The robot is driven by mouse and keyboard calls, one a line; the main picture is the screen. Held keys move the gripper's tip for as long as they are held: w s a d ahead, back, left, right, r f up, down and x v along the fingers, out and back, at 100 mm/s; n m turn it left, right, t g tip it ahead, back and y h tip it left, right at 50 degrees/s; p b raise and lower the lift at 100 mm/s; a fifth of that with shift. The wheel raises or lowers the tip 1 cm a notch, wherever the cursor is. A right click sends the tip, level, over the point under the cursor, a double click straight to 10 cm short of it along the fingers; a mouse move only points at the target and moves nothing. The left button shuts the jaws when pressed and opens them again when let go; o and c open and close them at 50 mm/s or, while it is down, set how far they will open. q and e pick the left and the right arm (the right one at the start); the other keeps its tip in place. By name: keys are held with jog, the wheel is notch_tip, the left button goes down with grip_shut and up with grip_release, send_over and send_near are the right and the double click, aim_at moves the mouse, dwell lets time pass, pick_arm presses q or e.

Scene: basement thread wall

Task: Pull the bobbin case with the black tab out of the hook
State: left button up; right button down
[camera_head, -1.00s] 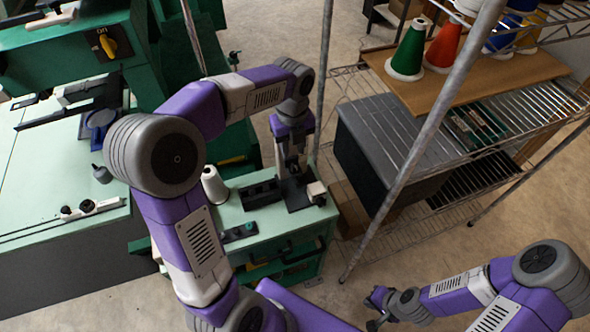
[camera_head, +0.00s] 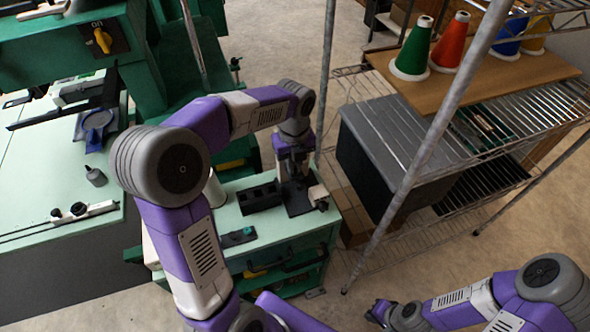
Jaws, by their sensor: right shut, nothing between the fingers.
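My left gripper (camera_head: 292,172) points down at a small black stand (camera_head: 300,203) on the green cart top (camera_head: 220,218). Its fingers overlap dark parts there, so I cannot tell whether they are open or shut, or touching anything. A small beige block (camera_head: 318,193) is at the stand's right side. I cannot make out the bobbin case, its black tab or the hook at this size; the gripper and dark parts may hide them. My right gripper (camera_head: 376,313) is shut and empty, low in the view over the floor, away from the cart.
A black slotted block (camera_head: 259,197) and a small dark tray (camera_head: 238,237) are on the cart. A white cone, partly behind my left arm, stands there too. A wire rack (camera_head: 520,125) with a grey bin (camera_head: 385,140) and thread cones (camera_head: 413,48) stands right. A green machine table (camera_head: 50,175) is left.

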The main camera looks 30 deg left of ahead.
pick_arm(q)
grip_shut()
jog(key=shift+r+p, duration=1.45)
jog(key=shift+r, duration=0.05)
jog(key=shift+r+p, duration=1.45)
jog(key=shift+r, duration=0.05)
jog(key=shift+r+p, duration=1.45)
jog(key=shift+r, duration=0.05)
